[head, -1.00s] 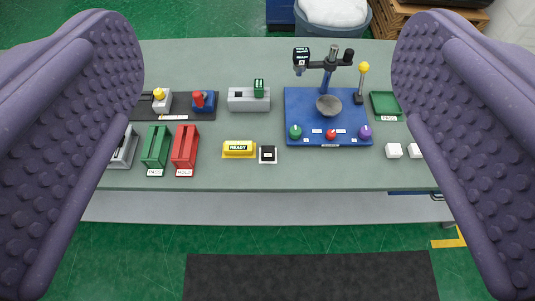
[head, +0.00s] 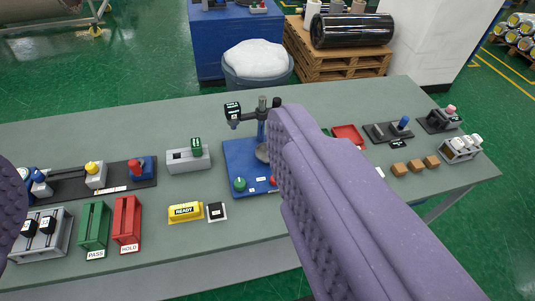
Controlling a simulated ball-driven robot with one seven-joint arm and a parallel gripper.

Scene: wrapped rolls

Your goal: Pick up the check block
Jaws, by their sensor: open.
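My gripper (head: 145,150) is open and empty above the bench. One purple padded finger shows at the left edge, and the other crosses the picture right of centre. I cannot tell for sure which thing is the check block. A small black-and-white square piece (head: 217,212) lies on the bench, right of the yellow READY unit (head: 185,212). Three brown blocks (head: 416,166) stand in a row at the right of the bench. The right finger hides part of the blue stand (head: 238,160) and the bench area beyond it.
The grey-green bench (head: 300,100) holds a green PASS bin (head: 95,226), a red HOLD bin (head: 127,223), a grey unit with a green tag (head: 188,160) and a red tray (head: 348,133). A white-filled tub (head: 257,65) and a pallet with a black roll (head: 352,30) stand behind.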

